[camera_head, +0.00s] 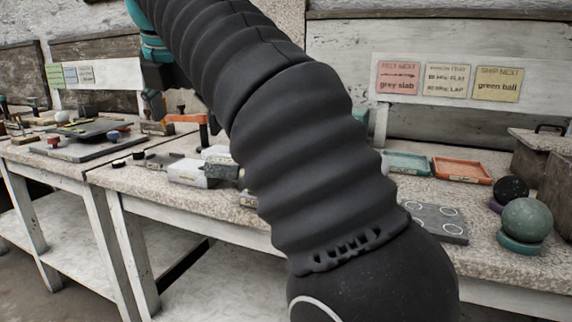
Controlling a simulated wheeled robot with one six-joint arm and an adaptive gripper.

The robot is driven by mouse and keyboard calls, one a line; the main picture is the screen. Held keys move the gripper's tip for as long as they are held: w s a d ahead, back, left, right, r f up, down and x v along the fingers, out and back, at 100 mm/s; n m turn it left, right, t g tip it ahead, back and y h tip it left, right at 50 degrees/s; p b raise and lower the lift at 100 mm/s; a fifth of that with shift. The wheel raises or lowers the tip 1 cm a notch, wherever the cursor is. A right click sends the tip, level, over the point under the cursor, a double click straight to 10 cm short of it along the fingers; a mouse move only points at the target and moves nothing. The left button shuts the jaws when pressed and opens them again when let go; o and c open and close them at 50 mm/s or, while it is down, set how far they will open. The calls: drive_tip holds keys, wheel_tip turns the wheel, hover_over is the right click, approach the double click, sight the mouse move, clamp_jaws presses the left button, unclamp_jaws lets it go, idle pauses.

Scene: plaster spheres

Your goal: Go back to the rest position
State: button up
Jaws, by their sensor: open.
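My arm's black ribbed sleeve crosses the middle of the head view from the upper left to the bottom right. My gripper (160,104) shows small at the upper left, below a teal part of my arm. It hangs above the back of the left part of the workbench, partly hidden behind the sleeve. It is open, and I see nothing held in it. The green ball (527,220) rests on a teal ring at the right end of the bench. A dark speckled ball (511,189) sits on a purple ring just behind it.
A teal tray (407,164) and an orange tray (462,170) lie toward the back right. A grey slab with ring marks (440,222) is in front of them. Dark boxes (540,160) stand at the far right. White blocks (188,172) and a second bench are left.

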drive_tip(key=w+a+f+m, duration=0.2)
drive_tip(key=a+f+m, duration=0.1)
drive_tip(key=f+m, duration=0.6)
drive_tip(key=s+d+f+m, duration=0.1)
drive_tip(key=d+f+m, duration=0.6)
drive_tip(key=m, duration=0.2)
drive_tip(key=s+d+f+m, duration=0.5)
drive_tip(key=s+d, duration=0.1)
drive_tip(key=d, duration=0.3)
drive_tip(key=s+d+f+m, duration=0.4)
drive_tip(key=s+d+f, duration=0.2)
drive_tip(key=d, duration=0.3)
drive_tip(key=s+d+f+m, duration=0.5)
drive_tip(key=s+d+f, duration=0.1)
drive_tip(key=d, duration=0.4)
drive_tip(key=shift+s+m+t+h, duration=0.3)
drive_tip(key=shift+s, duration=0.25)
